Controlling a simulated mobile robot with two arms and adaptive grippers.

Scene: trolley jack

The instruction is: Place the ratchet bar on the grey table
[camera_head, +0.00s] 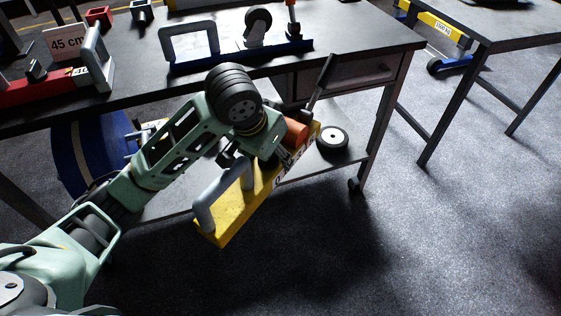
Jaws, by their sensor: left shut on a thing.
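A yellow bar (227,217), which looks like the ratchet bar, has a grey loop handle, a dark lever and an orange cylinder (296,132) near its far end. My left gripper (273,158) is shut on it, and the fingertips are partly hidden by the wrist. The bar is held tilted in the air in front of the dark grey workbench (372,42). Another grey-topped table (507,22) stands at the right; I cannot tell which one is the grey table. My right gripper is not in view.
On the workbench are a blue piece with a grey handle (186,42), a red piece (40,92) and a "45 cm" sign (67,43). A small wheel (332,140) and a blue round object (88,155) are lower down.

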